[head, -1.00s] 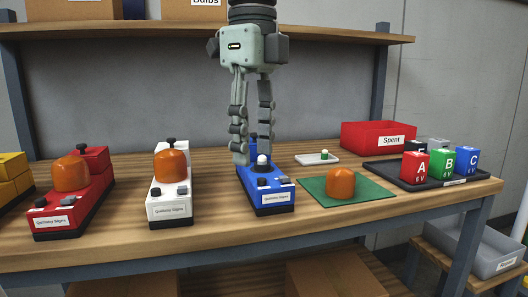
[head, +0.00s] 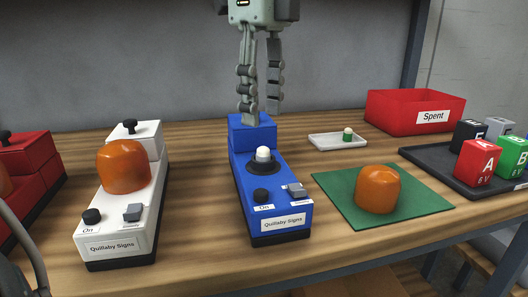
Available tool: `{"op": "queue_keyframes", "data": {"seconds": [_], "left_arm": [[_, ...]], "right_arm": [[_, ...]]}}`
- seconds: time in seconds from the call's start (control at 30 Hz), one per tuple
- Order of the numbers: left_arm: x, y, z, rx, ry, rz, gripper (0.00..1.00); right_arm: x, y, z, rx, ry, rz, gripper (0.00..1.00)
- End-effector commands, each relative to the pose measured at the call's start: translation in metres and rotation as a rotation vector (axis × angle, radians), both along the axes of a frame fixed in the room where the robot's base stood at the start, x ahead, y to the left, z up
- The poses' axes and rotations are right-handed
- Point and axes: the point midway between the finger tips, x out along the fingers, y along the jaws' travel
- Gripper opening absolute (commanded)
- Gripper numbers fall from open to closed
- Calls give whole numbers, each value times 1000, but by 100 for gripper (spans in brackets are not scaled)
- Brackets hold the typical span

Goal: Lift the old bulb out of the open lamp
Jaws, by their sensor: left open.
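The open lamp (head: 250,192) is blue and stands in the middle of the table, with no dome on it. Its old bulb (head: 263,154), white and round-topped, sits upright in a black socket. My left gripper (head: 261,113) is open and empty, pointing down. In the picture its fingertips are above the bulb, near the lamp's raised back block; the depth between them is hard to tell. The orange dome (head: 379,187) rests on a green mat (head: 335,199) to the right. My right gripper is not in view.
A white tray (head: 325,143) holds a bulb with a green base (head: 347,134). A red bin labelled Spent (head: 400,115) stands at the back right. A dark tray (head: 440,164) holds several battery blocks. A white lamp with its orange dome (head: 124,167) stands to the left.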

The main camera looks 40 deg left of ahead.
Motion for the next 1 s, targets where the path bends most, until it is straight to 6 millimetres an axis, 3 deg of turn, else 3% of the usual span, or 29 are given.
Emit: {"op": "queue_keyframes", "data": {"seconds": [0.4,0.7,1.0], "left_arm": [[4,1,-55,-1,0,1,44],[5,1,-60,0,-3,2,44],[5,1,-60,0,-3,2,7]], "right_arm": [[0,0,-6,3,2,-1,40],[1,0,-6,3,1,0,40],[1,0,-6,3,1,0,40]]}}
